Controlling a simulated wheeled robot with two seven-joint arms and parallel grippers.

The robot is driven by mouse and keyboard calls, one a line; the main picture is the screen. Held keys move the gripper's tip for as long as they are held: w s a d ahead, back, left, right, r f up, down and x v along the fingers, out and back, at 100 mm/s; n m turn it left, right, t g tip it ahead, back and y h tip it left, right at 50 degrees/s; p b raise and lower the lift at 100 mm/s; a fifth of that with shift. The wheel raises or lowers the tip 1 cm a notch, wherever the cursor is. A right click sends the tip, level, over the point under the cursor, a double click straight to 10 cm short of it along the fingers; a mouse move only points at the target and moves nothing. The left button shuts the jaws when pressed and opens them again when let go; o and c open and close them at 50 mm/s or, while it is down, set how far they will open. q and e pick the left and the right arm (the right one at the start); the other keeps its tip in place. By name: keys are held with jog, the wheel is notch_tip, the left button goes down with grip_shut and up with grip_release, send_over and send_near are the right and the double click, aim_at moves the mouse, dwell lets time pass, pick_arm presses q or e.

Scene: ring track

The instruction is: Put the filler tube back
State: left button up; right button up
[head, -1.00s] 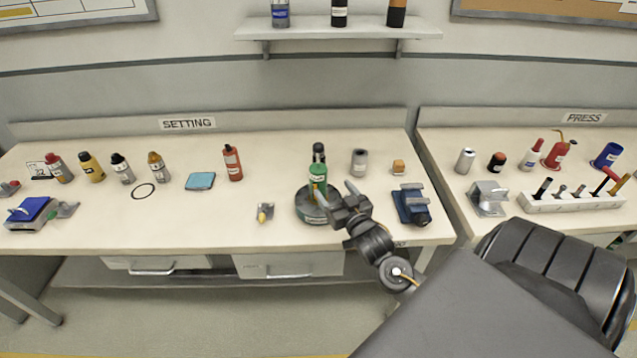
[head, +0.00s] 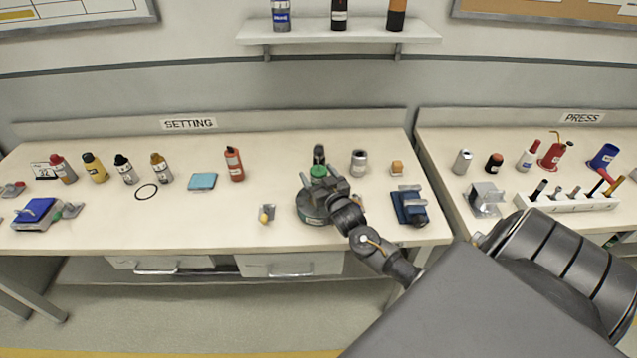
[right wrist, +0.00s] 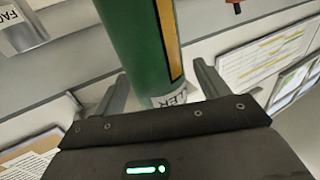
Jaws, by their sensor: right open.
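The green filler tube (head: 318,171) stands upright on the round dark-green base (head: 312,212) on the SETTING bench. In the head view my right gripper hides most of the tube below its top. My right gripper (head: 323,187) is open at the tube. In the right wrist view the tube (right wrist: 145,45), with a yellow stripe and a partly visible label ending in "LLER", passes between the spread fingers (right wrist: 160,85). A gap shows at the right finger; contact at the left one is unclear. My left gripper is out of view.
A blue vise-like block (head: 409,207) lies right of the base, close to my forearm. A small yellow-tipped part (head: 266,214) lies left of the base.

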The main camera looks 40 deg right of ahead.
jog(key=c, duration=1.2)
jog(key=shift+r, duration=0.2)
